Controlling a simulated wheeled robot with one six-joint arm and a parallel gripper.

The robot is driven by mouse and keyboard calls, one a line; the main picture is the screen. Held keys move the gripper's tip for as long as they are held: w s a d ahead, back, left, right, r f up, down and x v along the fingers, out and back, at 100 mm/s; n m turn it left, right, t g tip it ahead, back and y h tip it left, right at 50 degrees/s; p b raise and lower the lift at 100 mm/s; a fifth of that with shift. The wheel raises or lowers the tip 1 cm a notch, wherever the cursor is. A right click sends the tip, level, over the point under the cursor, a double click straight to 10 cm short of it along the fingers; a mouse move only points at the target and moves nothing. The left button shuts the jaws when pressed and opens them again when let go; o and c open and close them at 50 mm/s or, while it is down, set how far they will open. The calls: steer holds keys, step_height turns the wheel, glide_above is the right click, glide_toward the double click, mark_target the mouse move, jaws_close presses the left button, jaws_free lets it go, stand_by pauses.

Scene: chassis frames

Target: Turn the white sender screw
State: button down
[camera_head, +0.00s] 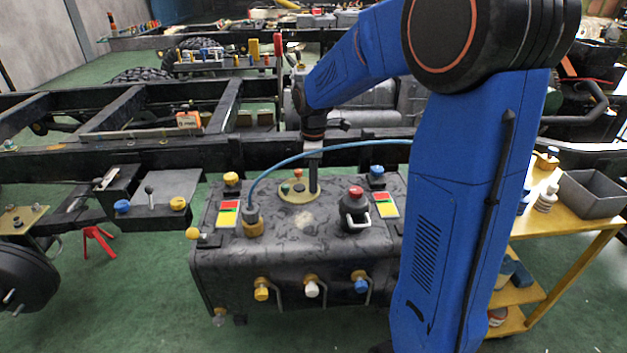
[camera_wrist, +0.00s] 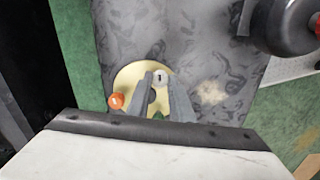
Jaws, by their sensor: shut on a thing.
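The round cream sender plate (camera_head: 291,196) sits on top of the dark tank; it also shows in the wrist view (camera_wrist: 128,77). The white sender screw (camera_wrist: 160,75) stands at the plate's edge, with a dark slot mark on its top. My gripper (camera_wrist: 160,80) points down over the plate, its two grey fingertips shut on the white screw, one on each side. In the head view my gripper (camera_head: 314,188) hides the white screw. An orange screw (camera_wrist: 116,100) stands left of my fingers. A green screw (camera_wrist: 158,115) is partly hidden between them.
A yellow cart (camera_head: 560,235) stands at right.

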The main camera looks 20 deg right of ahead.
steer(key=c, duration=1.6)
jaws_free()
steer(key=shift+o, duration=0.2)
step_height(320, 180, up, 18)
steer(key=shift+f, duration=0.25)
steer(key=shift+s, duration=0.1)
steer(key=s+f+m+t, duration=0.2)
steer(key=s+f+m, duration=0.3)
steer(key=s, duration=1)
steer(key=s+a+f+m+t, duration=0.1)
steer(key=s+f+m, duration=0.4)
steer(key=s, duration=1)
steer(key=m+t, duration=0.1)
steer(key=m, duration=0.2)
steer(key=shift+s+a+f+t, duration=0.15)
steer(key=shift+s+a+t, duration=0.1)
steer(key=shift+t, duration=0.15)
